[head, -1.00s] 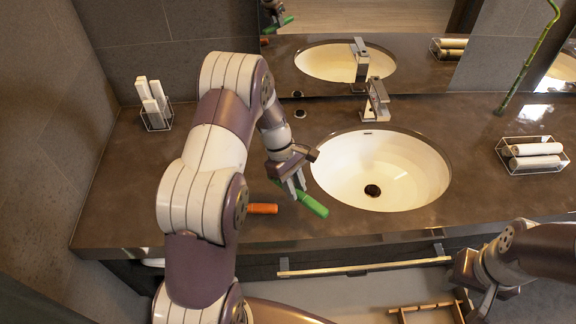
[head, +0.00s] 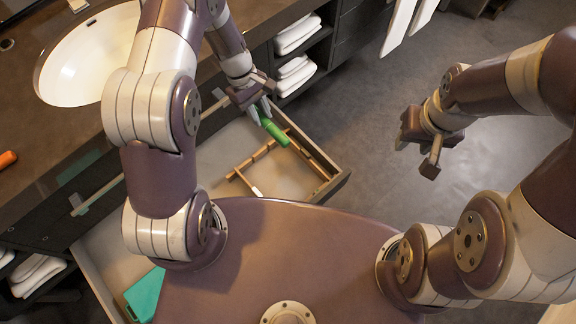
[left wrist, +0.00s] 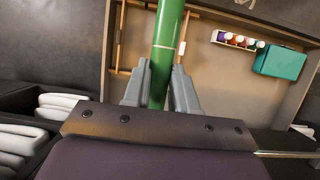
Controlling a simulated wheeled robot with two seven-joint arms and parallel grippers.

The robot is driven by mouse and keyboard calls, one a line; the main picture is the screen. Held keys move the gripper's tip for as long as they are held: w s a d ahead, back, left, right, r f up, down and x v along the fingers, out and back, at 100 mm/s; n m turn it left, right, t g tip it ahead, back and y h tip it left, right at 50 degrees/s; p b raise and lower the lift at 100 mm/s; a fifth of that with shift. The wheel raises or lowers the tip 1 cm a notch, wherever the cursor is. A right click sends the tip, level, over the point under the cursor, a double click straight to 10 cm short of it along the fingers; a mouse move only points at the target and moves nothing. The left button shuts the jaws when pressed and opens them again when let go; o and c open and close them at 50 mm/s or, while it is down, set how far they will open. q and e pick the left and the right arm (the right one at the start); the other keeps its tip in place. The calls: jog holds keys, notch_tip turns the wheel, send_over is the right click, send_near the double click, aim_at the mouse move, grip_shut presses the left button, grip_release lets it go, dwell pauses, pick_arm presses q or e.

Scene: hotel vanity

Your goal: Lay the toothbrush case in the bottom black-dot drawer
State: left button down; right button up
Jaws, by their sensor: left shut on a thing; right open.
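The toothbrush case is a green cylinder (head: 275,131), held by my left gripper (head: 259,114) above the right part of an open drawer (head: 338,186). In the left wrist view the case (left wrist: 168,40) stands out between the two fingers (left wrist: 161,88), which are shut on it. Below it the drawer (left wrist: 203,75) shows a pale floor and wooden dividers (left wrist: 118,45). No black-dot mark is visible on the drawer front. My right gripper (head: 416,155) is open and empty, above the floor to the right of the drawer.
A teal box (left wrist: 280,62) and a small rack of colored bottles (left wrist: 237,41) sit in the drawer. The counter with the sink (head: 88,62) and an orange object (head: 7,159) lies left. Shelves of white towels (head: 297,36) stand beyond the drawer.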

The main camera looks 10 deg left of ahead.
pick_arm(q)
jog(key=d+f+b, duration=0.1)
jog(key=f+b, duration=0.7)
jog(key=f, duration=0.4)
jog(key=s+d+f+b, duration=0.1)
jog(key=d+f+b, duration=0.1)
jog(key=f+b, duration=0.6)
jog(key=d+f+b, duration=0.1)
jog(key=f+b, duration=0.7)
jog(key=f, duration=1)
jog(key=shift+s+d, duration=0.3)
jog(key=shift+d, duration=0.1)
jog(key=shift+r, duration=0.1)
pick_arm(e)
notch_tip(320, 180, down, 29)
jog(key=shift+d, duration=0.35)
jog(key=shift+r, duration=0.1)
pick_arm(q)
jog(key=c, duration=0.8)
grip_release()
jog(key=shift+r, duration=0.1)
